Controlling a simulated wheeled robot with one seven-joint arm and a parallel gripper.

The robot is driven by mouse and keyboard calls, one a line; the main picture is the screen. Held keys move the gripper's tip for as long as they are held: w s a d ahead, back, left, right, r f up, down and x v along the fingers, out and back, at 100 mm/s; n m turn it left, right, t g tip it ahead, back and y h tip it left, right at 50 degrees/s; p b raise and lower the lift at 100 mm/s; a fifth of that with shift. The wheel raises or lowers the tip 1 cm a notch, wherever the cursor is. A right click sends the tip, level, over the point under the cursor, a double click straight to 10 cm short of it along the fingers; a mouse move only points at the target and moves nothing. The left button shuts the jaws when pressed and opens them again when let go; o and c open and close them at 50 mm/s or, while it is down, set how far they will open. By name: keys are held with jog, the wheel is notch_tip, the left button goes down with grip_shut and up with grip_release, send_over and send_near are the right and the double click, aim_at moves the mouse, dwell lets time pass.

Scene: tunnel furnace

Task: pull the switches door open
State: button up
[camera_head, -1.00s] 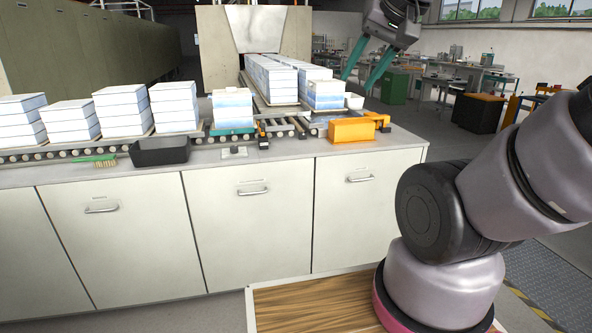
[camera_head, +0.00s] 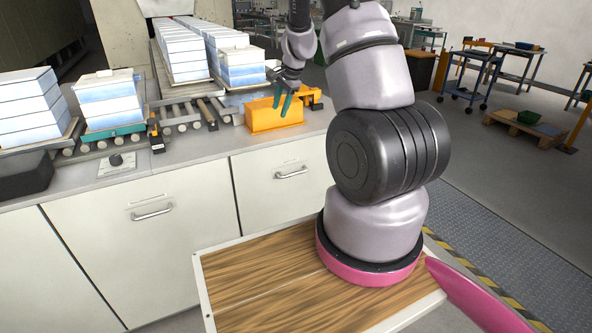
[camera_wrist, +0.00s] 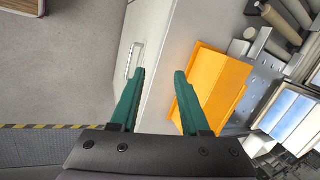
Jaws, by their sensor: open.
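The counter front has pale cabinet doors, all closed; I cannot tell by any label which is the switches door. The right cabinet door (camera_head: 262,200) has a silver bar handle (camera_head: 291,173), and a handle also shows in the wrist view (camera_wrist: 134,58). The wider left cabinet door (camera_head: 115,255) has its own handle (camera_head: 152,212). My gripper (camera_head: 282,103) has teal fingers, spread apart and empty, in front of the orange box in the head view. In the wrist view my gripper (camera_wrist: 160,73) points past the handle, which lies beyond the left fingertip, apart from it.
The orange box (camera_head: 262,117) stands on the counter's right end, and shows beside the right finger in the wrist view (camera_wrist: 226,78). White-blue stacks (camera_head: 110,98) stand on rollers. A black tray (camera_head: 22,172) is at left. Open floor (camera_head: 500,200) lies to the right.

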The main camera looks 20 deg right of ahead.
aim_at(296, 173)
jog(key=w+d+f+m, duration=0.1)
jog(key=d+f, duration=0.1)
jog(key=f, duration=0.7)
jog(key=w+d+f+m+g+h, duration=0.1)
jog(key=d+f, duration=0.1)
jog(key=f, duration=0.8)
jog(key=d+f+h, duration=0.1)
jog(key=d+f, duration=0.2)
jog(key=f, duration=0.7)
jog(key=shift+w+d+f+m+g, duration=0.1)
jog(key=shift+w+f+m+g, duration=0.05)
jog(key=shift+w+m+g, duration=0.2)
grip_shut()
jog(key=shift+w, duration=0.1)
